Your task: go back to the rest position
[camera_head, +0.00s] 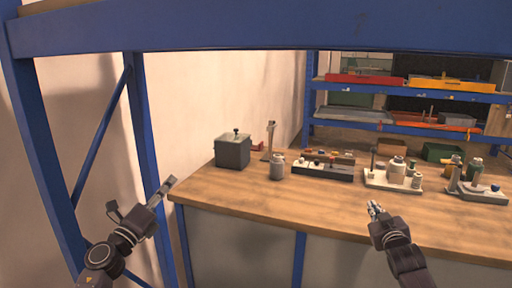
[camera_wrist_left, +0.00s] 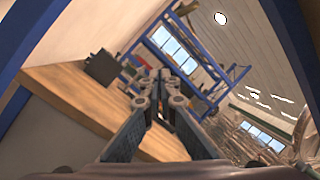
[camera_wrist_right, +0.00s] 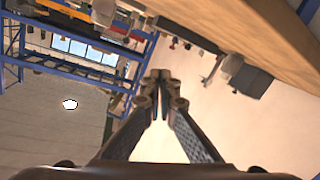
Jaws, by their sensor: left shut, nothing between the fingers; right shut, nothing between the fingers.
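My left gripper (camera_head: 168,186) is shut and empty, in the air just left of the wooden workbench's left corner. In the left wrist view its fingertips (camera_wrist_left: 161,78) are together with nothing between them. My right gripper (camera_head: 374,208) is shut and empty over the front part of the workbench (camera_head: 270,207). In the right wrist view its fingertips (camera_wrist_right: 160,78) also meet with nothing between them. Neither gripper appears to touch anything.
A dark grey box (camera_head: 233,152), a small grey canister (camera_head: 277,169), a black tray of parts (camera_head: 322,172) and a white tray with bottles (camera_head: 393,181) stand along the bench. Another tray (camera_head: 477,192) stands at the right. Blue shelf posts (camera_head: 150,130) rise at left. The bench front is clear.

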